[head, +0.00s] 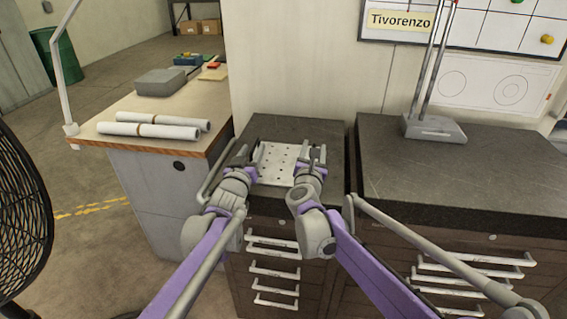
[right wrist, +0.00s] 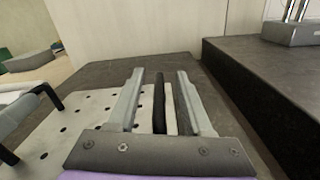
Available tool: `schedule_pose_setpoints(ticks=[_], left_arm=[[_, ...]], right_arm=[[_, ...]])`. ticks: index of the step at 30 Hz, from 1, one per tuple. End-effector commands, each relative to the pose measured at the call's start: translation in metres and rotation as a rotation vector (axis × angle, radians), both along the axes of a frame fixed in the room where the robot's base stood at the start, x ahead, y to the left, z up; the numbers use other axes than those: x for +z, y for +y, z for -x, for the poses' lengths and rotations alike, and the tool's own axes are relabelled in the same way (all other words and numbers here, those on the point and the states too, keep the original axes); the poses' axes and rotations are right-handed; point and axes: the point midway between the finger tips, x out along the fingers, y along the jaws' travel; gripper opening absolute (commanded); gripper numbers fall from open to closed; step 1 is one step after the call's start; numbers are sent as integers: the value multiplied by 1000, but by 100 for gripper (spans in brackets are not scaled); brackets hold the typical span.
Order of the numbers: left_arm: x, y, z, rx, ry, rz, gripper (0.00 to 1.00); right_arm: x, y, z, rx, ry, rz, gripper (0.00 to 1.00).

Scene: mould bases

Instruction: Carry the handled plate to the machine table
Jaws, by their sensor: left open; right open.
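The handled plate (head: 276,165) is a pale, flat plate with rows of holes. It lies on the dark top of a narrow drawer cabinet (head: 285,126), and it also shows in the right wrist view (right wrist: 90,120). My left gripper (head: 241,156) is open at the plate's left side; its fingertips are hard to make out. My right gripper (head: 318,154) is open at the right side. In the right wrist view its two fingers (right wrist: 157,102) stand on either side of a dark handle bar (right wrist: 159,105), with gaps visible.
A higher dark-topped drawer unit (head: 450,180) stands close on the right, bearing a grey stand (head: 434,128). A wooden-topped bench (head: 140,105) with rolled sheets (head: 150,130) is on the left. A wall rises behind the cabinet. A black fan (head: 20,215) stands at far left.

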Motion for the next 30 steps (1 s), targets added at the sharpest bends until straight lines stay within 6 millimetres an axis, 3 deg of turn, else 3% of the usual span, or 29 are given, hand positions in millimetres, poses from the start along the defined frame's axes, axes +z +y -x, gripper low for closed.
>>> schedule_pose_setpoints(ticks=[7,15,30], left_arm=[[0,0,0,0,0,0,50],[0,0,0,0,0,-1,1],[0,0,0,0,0,0,0]], right_arm=[[0,0,0,0,0,0,50],[0,0,0,0,0,0,2],[0,0,0,0,1,-1,0]])
